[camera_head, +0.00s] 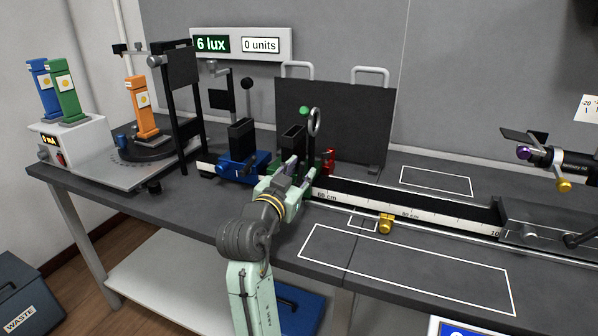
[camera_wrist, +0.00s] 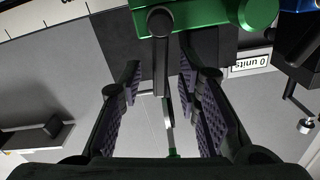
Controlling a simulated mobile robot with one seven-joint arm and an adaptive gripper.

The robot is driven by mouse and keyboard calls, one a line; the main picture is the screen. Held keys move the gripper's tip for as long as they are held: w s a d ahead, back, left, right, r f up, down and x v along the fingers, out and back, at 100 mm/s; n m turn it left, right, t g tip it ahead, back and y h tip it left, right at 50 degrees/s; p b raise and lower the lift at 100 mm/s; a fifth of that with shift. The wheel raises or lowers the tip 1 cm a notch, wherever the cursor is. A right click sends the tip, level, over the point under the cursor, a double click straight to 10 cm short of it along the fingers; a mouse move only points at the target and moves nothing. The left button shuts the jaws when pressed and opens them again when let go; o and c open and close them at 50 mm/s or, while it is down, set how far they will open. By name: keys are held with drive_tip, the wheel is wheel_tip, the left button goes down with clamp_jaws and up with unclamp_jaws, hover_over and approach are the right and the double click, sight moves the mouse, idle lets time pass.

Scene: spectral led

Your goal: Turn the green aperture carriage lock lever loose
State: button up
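The green aperture carriage (camera_head: 284,166) sits on the rail in the head view, mostly hidden behind my gripper (camera_head: 297,192). In the wrist view its green body (camera_wrist: 205,12) fills the top edge. A grey lever (camera_wrist: 162,62) hangs from a round pivot on it and runs down between my fingers. My gripper (camera_wrist: 160,85) is open, with one ridged finger pad on each side of the lever. A gap shows on the left of the lever; contact on the right cannot be told. Whether the lever is tight or loose cannot be told.
A blue carriage (camera_head: 238,168) stands on the rail to the left, and a small red part (camera_head: 328,160) is close on the right. A dark panel (camera_head: 350,120) stands behind. A yellow knob (camera_head: 386,224) is at the rail front. The outlined bench area in front is clear.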

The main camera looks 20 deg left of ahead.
clamp_jaws()
idle(0.3)
idle(0.5)
drive_tip(key=shift+a+f+n+p, duration=0.1)
drive_tip(key=shift+a+n+p, duration=0.6)
drive_tip(key=shift+n, duration=0.85)
drive_tip(key=shift+a+f+n+p, duration=0.15)
drive_tip(key=shift+a+n+p, duration=0.3)
drive_tip(key=shift+n+p, duration=0.85)
drive_tip(key=shift+a+f+n+p, duration=0.1)
drive_tip(key=shift+a+n+p, duration=0.5)
drive_tip(key=shift+n, duration=1.15)
unclamp_jaws()
